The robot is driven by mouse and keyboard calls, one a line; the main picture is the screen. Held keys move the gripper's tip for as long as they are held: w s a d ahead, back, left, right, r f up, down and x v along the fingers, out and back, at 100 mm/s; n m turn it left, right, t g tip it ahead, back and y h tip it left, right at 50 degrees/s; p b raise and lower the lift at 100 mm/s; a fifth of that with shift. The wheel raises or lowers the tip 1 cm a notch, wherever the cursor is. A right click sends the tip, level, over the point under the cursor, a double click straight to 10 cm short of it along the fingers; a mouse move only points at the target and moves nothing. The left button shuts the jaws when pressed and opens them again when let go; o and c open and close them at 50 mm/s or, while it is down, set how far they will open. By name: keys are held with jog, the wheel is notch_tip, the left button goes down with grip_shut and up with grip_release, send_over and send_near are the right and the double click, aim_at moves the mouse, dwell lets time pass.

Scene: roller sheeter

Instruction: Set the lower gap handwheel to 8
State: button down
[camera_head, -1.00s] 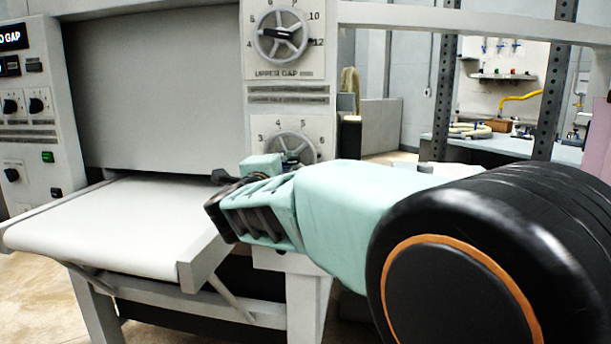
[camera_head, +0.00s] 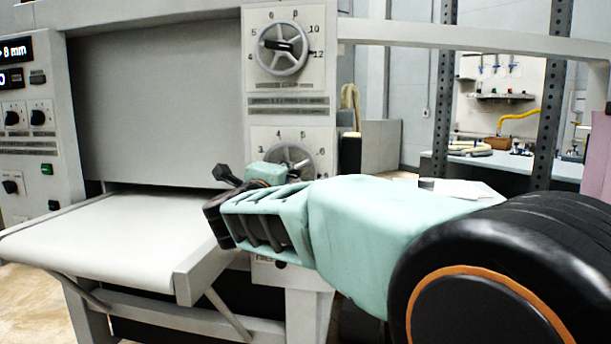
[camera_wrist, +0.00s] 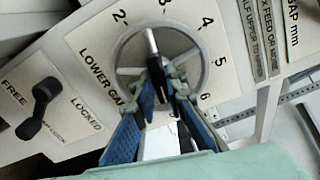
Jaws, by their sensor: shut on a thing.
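The lower gap handwheel (camera_wrist: 122,54) is a grey spoked wheel on a white dial plate; numbers 2 to 6 show in the wrist view. In the head view the wheel (camera_head: 302,157) is partly hidden behind my gripper. My gripper (camera_wrist: 168,95) is over the wheel's middle, its blue-padded fingers closed around a dark part of the wheel. A silvery bar (camera_wrist: 151,42) runs from there towards the rim between 2 and 3. The exact setting is hard to read. My gripper also shows in the head view (camera_head: 232,182).
A black lock lever (camera_wrist: 40,108) sits left of the wheel, between FREE and LOCKED labels. The upper gap handwheel (camera_head: 282,48) is above. A display (camera_head: 14,50) reads "8 mm", cut off at left. The white belt table (camera_head: 110,232) extends left of my arm.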

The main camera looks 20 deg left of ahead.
jog(key=c, duration=2)
grip_release()
jog(key=shift+o, duration=0.2)
jog(key=s, duration=1.2)
jog(key=shift+d, duration=0.45)
